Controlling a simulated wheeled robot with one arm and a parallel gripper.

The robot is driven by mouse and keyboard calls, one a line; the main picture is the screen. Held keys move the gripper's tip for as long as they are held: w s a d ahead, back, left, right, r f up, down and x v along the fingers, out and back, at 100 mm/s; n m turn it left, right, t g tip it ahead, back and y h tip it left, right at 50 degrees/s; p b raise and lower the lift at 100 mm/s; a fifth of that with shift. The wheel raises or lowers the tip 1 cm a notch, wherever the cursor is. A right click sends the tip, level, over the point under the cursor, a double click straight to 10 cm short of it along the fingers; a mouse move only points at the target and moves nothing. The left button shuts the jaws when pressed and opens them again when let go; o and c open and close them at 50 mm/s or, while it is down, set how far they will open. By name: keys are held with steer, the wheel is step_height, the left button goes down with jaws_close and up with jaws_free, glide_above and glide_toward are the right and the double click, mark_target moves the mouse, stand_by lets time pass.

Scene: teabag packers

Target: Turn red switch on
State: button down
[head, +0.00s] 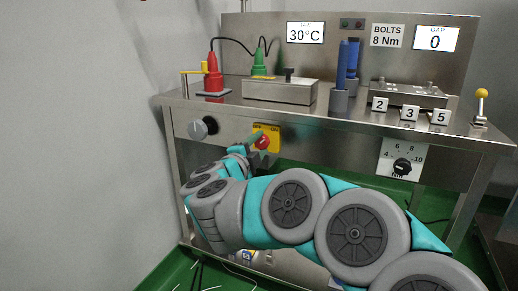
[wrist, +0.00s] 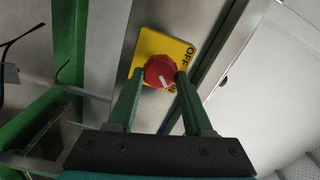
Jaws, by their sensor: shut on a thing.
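The red switch (head: 262,142) is a round knob on a yellow plate (head: 274,130) on the front panel of the steel bench. In the wrist view the red switch (wrist: 160,71) has a white mark on its face, and the yellow plate (wrist: 148,46) reads "OFF" at its upper right edge; lettering below is partly hidden by a finger. My gripper (wrist: 160,86) has its green fingertips on either side of the knob, shut on it.
A grey knob (head: 203,128) sits left on the panel, and a black dial (head: 402,167) sits right.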

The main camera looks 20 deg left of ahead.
steer(key=shift+f, duration=0.1)
stand_by(0.3)
steer(key=shift+c, duration=1.5)
jaws_free()
steer(key=shift+s, duration=0.1)
steer(key=s, duration=0.7)
steer(key=shift+s+a+p, duration=0.25)
steer(key=shift+s+p, duration=0.05)
steer(key=shift+s, duration=0.05)
steer(key=shift+w, duration=0.1)
